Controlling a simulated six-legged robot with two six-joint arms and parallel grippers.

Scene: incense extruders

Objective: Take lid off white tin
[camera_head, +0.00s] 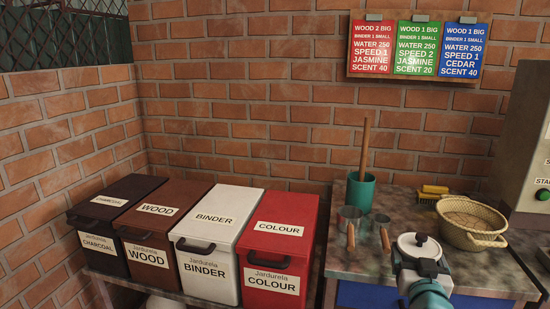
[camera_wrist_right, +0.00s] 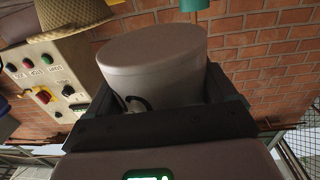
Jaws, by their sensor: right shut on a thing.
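My right gripper (camera_head: 421,266) is shut around the tin's side, with a dark jaw on either side in the wrist view. My left gripper is not in view.
Lidded black, brown, white binder (camera_head: 206,275) and red bins stand at left. The worktop holds a teal pot (camera_head: 361,191) with a stick, two scoops, a yellow brush (camera_head: 434,190) and a woven basket (camera_head: 470,222). A machine with buttons (camera_head: 530,150) stands at far right.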

